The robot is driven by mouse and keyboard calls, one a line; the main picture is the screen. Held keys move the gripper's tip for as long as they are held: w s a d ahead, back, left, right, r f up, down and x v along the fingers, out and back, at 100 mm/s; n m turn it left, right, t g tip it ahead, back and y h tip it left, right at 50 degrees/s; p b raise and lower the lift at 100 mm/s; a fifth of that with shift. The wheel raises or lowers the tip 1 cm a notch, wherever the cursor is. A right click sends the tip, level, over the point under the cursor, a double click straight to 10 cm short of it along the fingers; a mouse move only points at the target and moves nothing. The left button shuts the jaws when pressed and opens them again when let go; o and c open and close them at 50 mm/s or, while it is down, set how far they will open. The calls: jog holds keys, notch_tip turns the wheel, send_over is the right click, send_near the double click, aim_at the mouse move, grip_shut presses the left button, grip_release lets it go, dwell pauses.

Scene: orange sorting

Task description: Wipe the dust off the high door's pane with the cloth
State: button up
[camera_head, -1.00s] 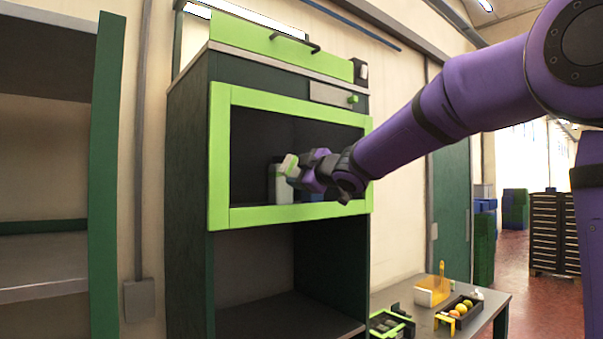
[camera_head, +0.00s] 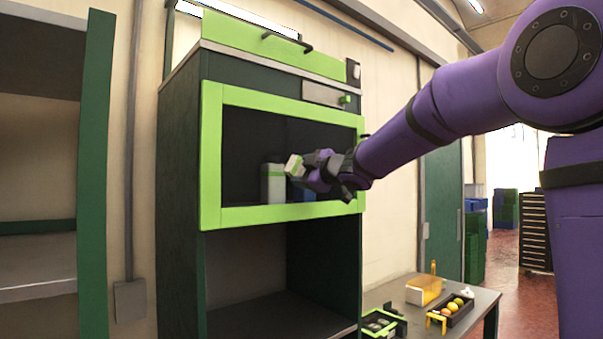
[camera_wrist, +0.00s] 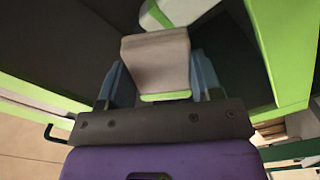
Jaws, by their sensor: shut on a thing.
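The high door (camera_head: 211,160) has a bright green frame around a dark pane (camera_head: 245,140) and looks closed on the tall dark cabinet. My gripper (camera_head: 306,170) is in front of the pane's lower right part. It is shut on the cloth (camera_head: 294,166), a pale pad with a green band. In the wrist view the cloth (camera_wrist: 155,55) sits between the two bluish fingers, facing the dark pane. I cannot tell whether the cloth touches the pane. No dust stands out on the pane in these views.
A pale upright shape (camera_head: 273,184) shows in the pane; I cannot tell whether it is inside or a reflection. A door handle (camera_head: 287,41) juts out above. An open shelf (camera_head: 40,260) stands at left. A table (camera_head: 478,304) with a fruit tray (camera_head: 462,314) is at lower right.

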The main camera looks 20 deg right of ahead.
aim_at(291, 171)
jog(key=shift+s+a, duration=0.3)
jog(key=shift+a, duration=0.7)
jog(key=shift+s+a, duration=0.25)
jog(key=shift+a, duration=0.75)
jog(key=v, duration=0.6)
dwell(0.6)
jog(key=shift+v, duration=1.5)
